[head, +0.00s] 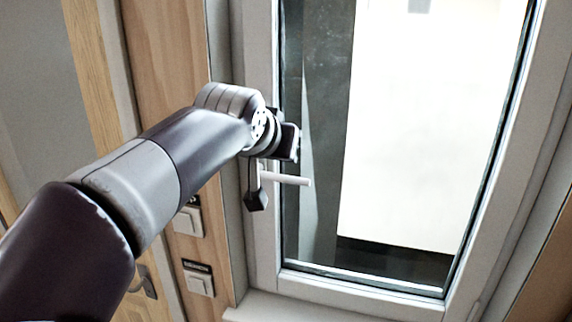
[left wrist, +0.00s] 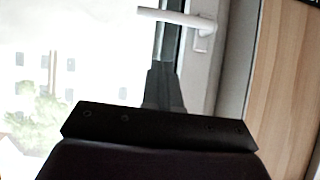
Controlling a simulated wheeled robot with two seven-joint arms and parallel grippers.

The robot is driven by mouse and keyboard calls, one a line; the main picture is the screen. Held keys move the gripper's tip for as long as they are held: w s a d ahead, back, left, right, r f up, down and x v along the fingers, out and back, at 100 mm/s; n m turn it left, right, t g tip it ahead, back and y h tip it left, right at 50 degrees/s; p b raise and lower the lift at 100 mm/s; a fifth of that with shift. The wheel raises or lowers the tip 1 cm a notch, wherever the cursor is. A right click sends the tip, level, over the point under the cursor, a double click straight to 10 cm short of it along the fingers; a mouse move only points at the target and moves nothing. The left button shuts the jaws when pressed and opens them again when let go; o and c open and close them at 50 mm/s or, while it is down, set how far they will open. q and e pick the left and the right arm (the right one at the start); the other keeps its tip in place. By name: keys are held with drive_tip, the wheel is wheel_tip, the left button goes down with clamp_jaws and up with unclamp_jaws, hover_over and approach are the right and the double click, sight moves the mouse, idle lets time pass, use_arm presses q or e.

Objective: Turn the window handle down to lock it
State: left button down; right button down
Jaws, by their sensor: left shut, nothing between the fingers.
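The white window handle (head: 292,179) is on the left side of the window frame, its lever sticking out roughly level to the right. It also shows at the top of the left wrist view (left wrist: 172,17), beyond my fingers. My left gripper (head: 257,198) is at the handle's base end in the head view, with its dark fingers pointing down. The fingers are shut and empty, and they show as one dark shape in the left wrist view (left wrist: 163,85). My wrist partly covers the area above the handle. I cannot tell whether the fingers touch the handle. My right gripper is out of view.
The window's pale frame (head: 262,245) surrounds bright glass (head: 425,130). Light switches (head: 199,283) are on the wooden panel (head: 160,60) to the left. A pale sill (head: 290,308) runs below the window. The space in front of the glass right of the handle is clear.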

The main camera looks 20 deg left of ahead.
use_arm(q)
drive_tip(key=w+f+p, duration=0.2)
drive_tip(key=w+f, duration=0.3)
drive_tip(key=f, duration=0.1)
drive_tip(key=shift+f+p, duration=0.35)
drive_tip(key=shift+f, duration=0.05)
drive_tip(key=shift+w, duration=0.1)
